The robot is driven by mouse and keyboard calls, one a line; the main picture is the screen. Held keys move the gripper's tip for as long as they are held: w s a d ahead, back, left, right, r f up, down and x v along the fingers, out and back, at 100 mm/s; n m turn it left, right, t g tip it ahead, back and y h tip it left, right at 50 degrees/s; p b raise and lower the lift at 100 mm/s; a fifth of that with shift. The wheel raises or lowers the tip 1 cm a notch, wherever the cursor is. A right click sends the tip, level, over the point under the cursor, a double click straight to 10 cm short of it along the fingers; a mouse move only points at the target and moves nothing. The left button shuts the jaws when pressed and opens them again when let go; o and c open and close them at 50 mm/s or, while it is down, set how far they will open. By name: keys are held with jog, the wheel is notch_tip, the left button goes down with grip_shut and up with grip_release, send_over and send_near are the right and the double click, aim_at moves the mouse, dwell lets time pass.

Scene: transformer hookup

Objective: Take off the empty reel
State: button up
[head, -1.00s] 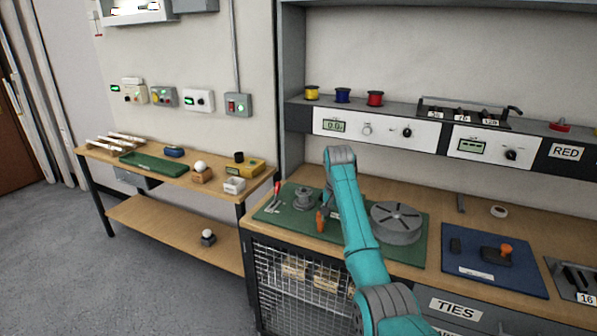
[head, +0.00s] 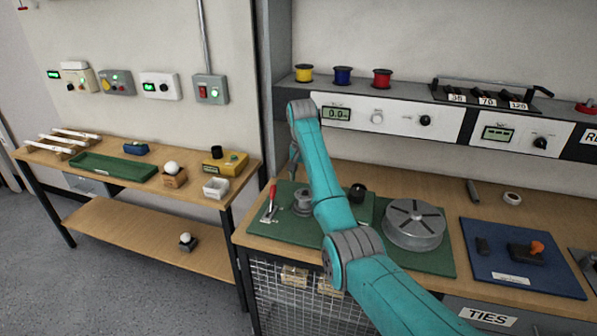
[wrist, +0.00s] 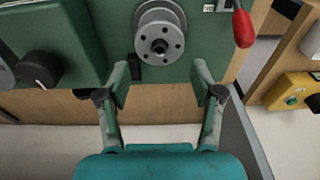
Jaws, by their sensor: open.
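The grey reel (head: 302,203) sits on the green winder plate (head: 283,228) at the left of the bench. In the wrist view the reel (wrist: 160,35) is seen end-on, with a ring of holes in its flange and a dark spindle at its centre; no wire shows on it. My gripper (wrist: 161,78) is open and empty, its two fingers apart below the reel in that picture and not touching it. In the head view my gripper (head: 293,165) is partly hidden by my arm, above the plate. A red-handled lever (head: 271,197) stands beside the reel.
A large slotted grey disc (head: 414,225) lies on the green plate to the right. A black knob (head: 357,192) stands between. A blue board (head: 520,258) lies farther right. A side table (head: 120,195) stands left. Coloured spools (head: 342,76) stand on the shelf.

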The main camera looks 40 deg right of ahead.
aim_at(305, 198)
jog(key=f, duration=0.6)
jog(key=d+f, duration=0.1)
jog(key=f, duration=0.3)
jog(key=shift+w, duration=0.3)
jog(key=c, duration=1)
jog(key=shift+r, duration=0.1)
jog(key=shift+r, duration=3.95)
jog(key=shift+r, duration=2.4)
